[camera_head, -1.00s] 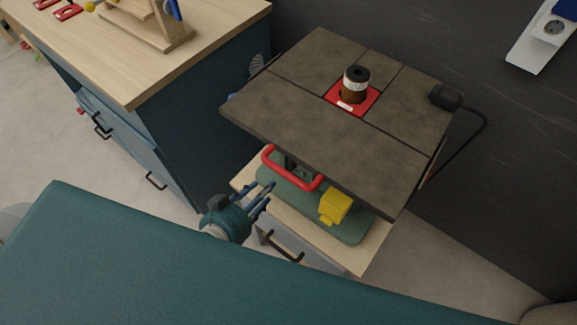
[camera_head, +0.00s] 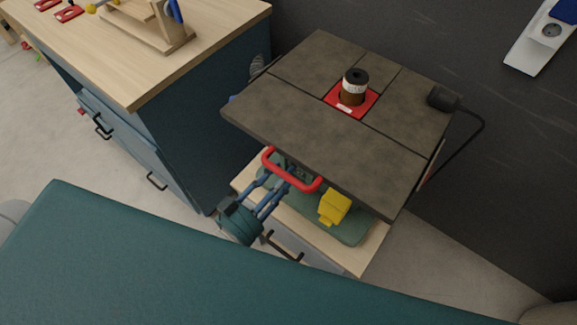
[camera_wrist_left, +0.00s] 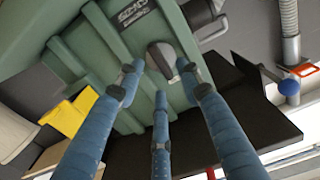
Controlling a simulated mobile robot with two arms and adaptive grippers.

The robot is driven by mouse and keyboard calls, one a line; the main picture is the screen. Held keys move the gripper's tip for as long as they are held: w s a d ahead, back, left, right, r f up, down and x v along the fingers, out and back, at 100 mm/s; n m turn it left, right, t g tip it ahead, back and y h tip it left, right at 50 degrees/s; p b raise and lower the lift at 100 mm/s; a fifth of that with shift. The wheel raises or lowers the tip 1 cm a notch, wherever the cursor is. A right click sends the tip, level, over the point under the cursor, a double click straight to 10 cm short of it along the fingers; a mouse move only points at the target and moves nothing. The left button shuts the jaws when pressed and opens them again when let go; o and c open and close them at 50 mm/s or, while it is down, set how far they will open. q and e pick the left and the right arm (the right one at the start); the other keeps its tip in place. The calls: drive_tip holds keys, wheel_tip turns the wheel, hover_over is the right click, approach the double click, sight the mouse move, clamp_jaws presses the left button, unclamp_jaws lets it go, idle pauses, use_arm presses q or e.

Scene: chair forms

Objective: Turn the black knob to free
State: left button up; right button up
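My left gripper (camera_head: 272,183) has its blue fingers spread and empty beneath the red handle of the green machine (camera_head: 345,235). In the left wrist view, the fingers (camera_wrist_left: 162,85) point at the machine's green body (camera_wrist_left: 60,25). A dark rounded part beside a pale patch (camera_wrist_left: 160,58) lies between and beyond the fingertips. I cannot tell for certain whether it is the black knob, or whether the fingers touch it. In the head view the gripper and tabletop hide that spot. My right gripper is not in view.
The machine's dark square tabletop (camera_head: 310,115) overhangs the gripper. A red handle (camera_head: 290,172) and a yellow block (camera_head: 335,207) stick out near the fingers. A black-topped cylinder (camera_head: 355,85) stands on the tabletop. A wooden-topped workbench (camera_head: 120,70) is at the left.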

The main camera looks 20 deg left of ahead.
use_arm(q)
drive_tip(key=shift+x, duration=1.5)
drive_tip(key=shift+c, duration=0.5)
clamp_jaws()
drive_tip(key=shift+m, duration=0.3)
drive_tip(key=m, duration=1.1)
drive_tip(key=f+m, duration=0.1)
drive_tip(key=m, duration=0.5)
drive_tip(key=shift+f+m, duration=0.1)
drive_tip(key=shift+m, duration=0.2)
